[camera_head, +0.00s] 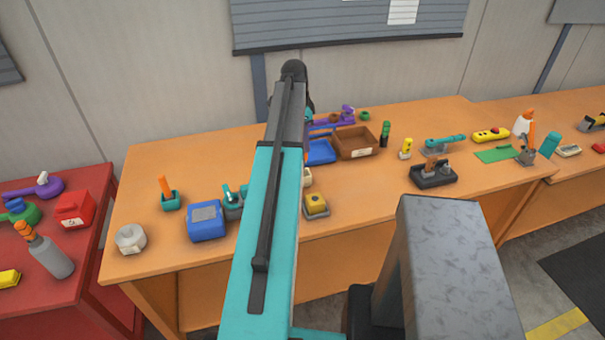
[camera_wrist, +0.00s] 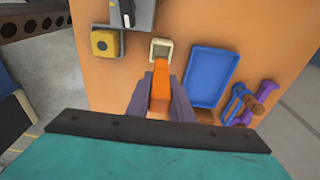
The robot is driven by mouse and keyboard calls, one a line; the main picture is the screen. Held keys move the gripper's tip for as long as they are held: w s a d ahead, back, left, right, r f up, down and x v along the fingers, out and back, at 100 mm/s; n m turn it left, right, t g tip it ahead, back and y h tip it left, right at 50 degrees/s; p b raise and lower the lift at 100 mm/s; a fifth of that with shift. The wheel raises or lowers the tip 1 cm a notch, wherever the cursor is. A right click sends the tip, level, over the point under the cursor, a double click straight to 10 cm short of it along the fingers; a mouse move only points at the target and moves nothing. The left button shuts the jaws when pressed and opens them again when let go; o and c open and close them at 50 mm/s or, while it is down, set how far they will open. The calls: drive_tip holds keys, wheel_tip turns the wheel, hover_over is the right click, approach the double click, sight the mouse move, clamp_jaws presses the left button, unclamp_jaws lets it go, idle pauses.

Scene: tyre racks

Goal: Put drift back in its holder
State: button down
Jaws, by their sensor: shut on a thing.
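The drift (camera_wrist: 160,82), of which an orange part shows, is between the two dark fingers of my gripper (camera_wrist: 161,97) in the wrist view. My gripper is shut on it. A small cream square holder (camera_wrist: 164,48) with a dark opening is just beyond the drift's far end. I cannot tell whether the drift's tip is above the holder or in it. In the head view the cream holder (camera_head: 307,177) peeks out at the right edge of my arm. My gripper and the drift are hidden behind my arm there.
A blue tray (camera_head: 320,152) and a brown box (camera_head: 355,142) are right of the holder. A yellow-topped block (camera_head: 316,205) stands in front of it. A blue box (camera_head: 206,220) and a teal cup with an orange-handled tool (camera_head: 170,200) are left on the orange bench (camera_head: 270,252).

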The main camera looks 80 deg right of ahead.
drive_tip(key=shift+f+p, duration=1)
drive_tip(key=shift+f, duration=1.85)
drive_tip(key=shift+f, duration=0.1)
drive_tip(key=shift+f+p, duration=0.7)
drive_tip(key=shift+f, duration=1.1)
drive_tip(key=shift+f, duration=0.15)
drive_tip(key=c, duration=1.6)
unclamp_jaws()
drive_tip(key=shift+o, duration=0.2)
drive_tip(key=shift+w+a+r+b, duration=0.15)
drive_tip(key=shift+r+b, duration=0.45)
drive_tip(key=shift+r, duration=1.45)
drive_tip(key=shift+w+a+r+b, duration=0.1)
drive_tip(key=shift+w+r+b, duration=0.35)
drive_tip(key=shift+r, duration=1.55)
drive_tip(key=shift+a+r+b, duration=0.1)
drive_tip(key=shift+r+b, duration=0.65)
drive_tip(key=shift+r, duration=1.3)
